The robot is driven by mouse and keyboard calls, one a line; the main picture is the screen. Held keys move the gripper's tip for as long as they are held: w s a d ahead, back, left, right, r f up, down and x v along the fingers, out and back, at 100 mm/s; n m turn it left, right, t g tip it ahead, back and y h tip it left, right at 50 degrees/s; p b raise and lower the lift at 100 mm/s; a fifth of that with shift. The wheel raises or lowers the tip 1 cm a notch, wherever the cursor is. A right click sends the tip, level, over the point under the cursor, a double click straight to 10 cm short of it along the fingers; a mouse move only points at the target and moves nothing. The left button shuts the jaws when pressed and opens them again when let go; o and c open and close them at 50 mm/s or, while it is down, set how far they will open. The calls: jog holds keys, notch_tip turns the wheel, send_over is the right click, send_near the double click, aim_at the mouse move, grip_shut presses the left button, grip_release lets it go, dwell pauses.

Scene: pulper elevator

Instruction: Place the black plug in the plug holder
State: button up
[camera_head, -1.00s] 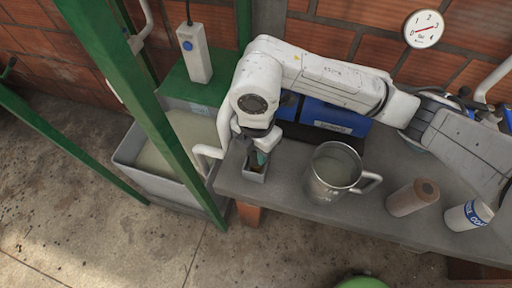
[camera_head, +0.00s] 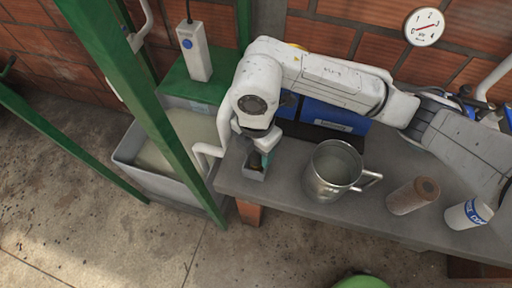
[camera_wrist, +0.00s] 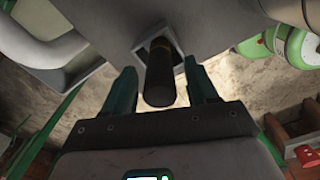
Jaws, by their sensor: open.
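The black plug (camera_wrist: 160,80) is a dark cylinder in the wrist view, with one end in the square opening of the grey plug holder (camera_wrist: 145,36). It looks slightly tilted there. My gripper (camera_wrist: 159,67) is open, with one teal finger on each side of the plug and visible gaps between. In the head view the small grey box-shaped holder (camera_head: 253,175) sits near the left end of the grey bench. My gripper (camera_head: 266,158) is right over it and hides most of its inside, so the plug is hard to make out there.
A metal mug (camera_head: 325,185) stands on the bench (camera_head: 290,195) to the right, with a brown cylinder (camera_head: 413,196) and a white-blue cup (camera_head: 466,214) beyond. A blue box (camera_head: 333,117) lies behind. A white pipe (camera_head: 205,152) and green post (camera_head: 165,130) are at left.

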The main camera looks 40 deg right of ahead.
notch_tip(320, 180, up, 12)
jog(key=shift+r+b, duration=0.15)
jog(key=shift+b, duration=0.25)
